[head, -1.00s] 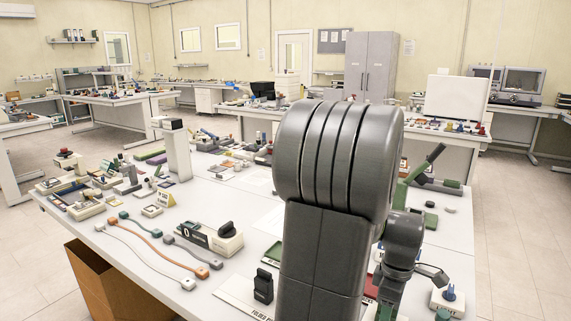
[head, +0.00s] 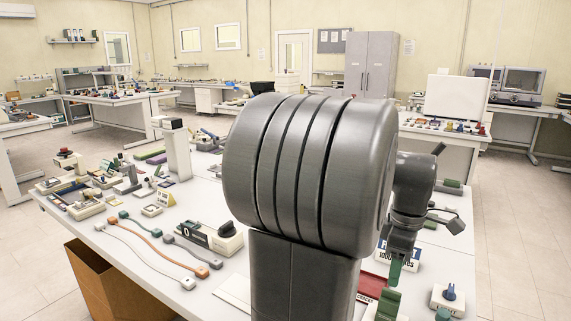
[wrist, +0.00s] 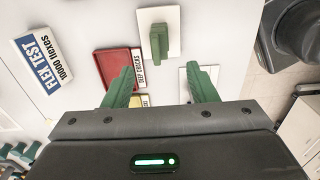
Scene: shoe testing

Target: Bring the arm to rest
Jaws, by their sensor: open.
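My gripper (wrist: 159,70) shows in the wrist view as two green fingers spread apart with nothing between them. It hangs over the white tabletop. A green block on a white plate (wrist: 160,40) lies beyond the fingertips. In the head view my thick grey arm fills the middle and hides much of the table. My wrist is at its right, with a green finger partly visible below it; the rest of the gripper is hard to make out there.
A "FLEX TEST" sign (wrist: 42,62) and a red tray (wrist: 114,67) are near the fingers. In the head view, a beige device with a black knob (head: 212,237) and several cables lie at the left. A white post (head: 177,152) stands farther back. A cardboard box (head: 112,285) is beside the table.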

